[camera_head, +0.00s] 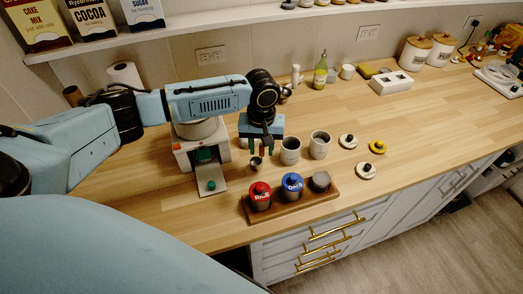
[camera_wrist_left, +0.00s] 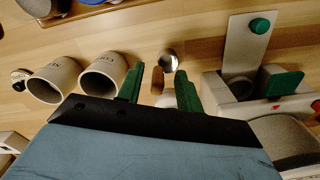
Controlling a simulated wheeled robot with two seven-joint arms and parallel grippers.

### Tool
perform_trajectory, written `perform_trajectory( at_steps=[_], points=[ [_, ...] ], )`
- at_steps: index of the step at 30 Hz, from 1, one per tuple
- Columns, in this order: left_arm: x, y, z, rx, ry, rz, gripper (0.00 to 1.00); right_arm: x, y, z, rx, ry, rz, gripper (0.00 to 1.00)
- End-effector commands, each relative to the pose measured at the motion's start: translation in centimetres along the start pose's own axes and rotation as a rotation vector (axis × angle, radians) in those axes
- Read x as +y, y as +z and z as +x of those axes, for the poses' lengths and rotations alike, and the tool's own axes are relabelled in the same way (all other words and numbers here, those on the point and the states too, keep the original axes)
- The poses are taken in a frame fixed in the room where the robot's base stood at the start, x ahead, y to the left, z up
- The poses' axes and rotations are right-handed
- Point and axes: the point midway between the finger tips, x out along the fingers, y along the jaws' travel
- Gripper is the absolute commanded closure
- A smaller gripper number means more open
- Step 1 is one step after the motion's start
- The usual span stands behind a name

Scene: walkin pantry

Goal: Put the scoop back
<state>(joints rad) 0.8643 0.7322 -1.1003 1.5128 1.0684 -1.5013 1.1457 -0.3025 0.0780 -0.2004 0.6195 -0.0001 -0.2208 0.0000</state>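The scoop (camera_head: 256,164) has a small metal bowl and stands on the counter beside the white machine. In the left wrist view its metal bowl (camera_wrist_left: 168,60) and brown handle (camera_wrist_left: 157,80) show between my green fingers. My left gripper (camera_head: 261,150) points down over the scoop; it also shows in the left wrist view (camera_wrist_left: 159,70). Its fingers are apart, with gaps visible on both sides of the handle. I cannot tell how far down the handle they reach. My right gripper is not in view.
Two open grey canisters (camera_head: 290,151) (camera_head: 320,146) stand just right of my gripper. A wooden tray (camera_head: 328,197) holds lidded jars, including a red-lidded one (camera_head: 260,198) and a blue-lidded one (camera_head: 292,185). The white machine (camera_head: 188,156) is close on the left. Loose lids (camera_head: 366,171) lie right.

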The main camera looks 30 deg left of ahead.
Motion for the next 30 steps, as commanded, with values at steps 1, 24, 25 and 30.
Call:
perform_trajectory(
  at_steps=[1,24,25,30],
  points=[
    [0.0,-0.1,-1.1,0.003,0.002,0.001,0.64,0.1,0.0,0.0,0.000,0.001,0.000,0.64],
    [0.0,0.0,-10.3,-0.001,0.000,-0.001,0.64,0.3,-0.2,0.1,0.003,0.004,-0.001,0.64],
    [0.0,0.0,-10.3,-0.001,0.000,0.000,0.64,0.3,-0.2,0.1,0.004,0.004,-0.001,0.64],
    [0.0,0.0,-10.3,-0.001,0.000,0.000,0.64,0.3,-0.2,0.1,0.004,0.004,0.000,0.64]
  ],
)
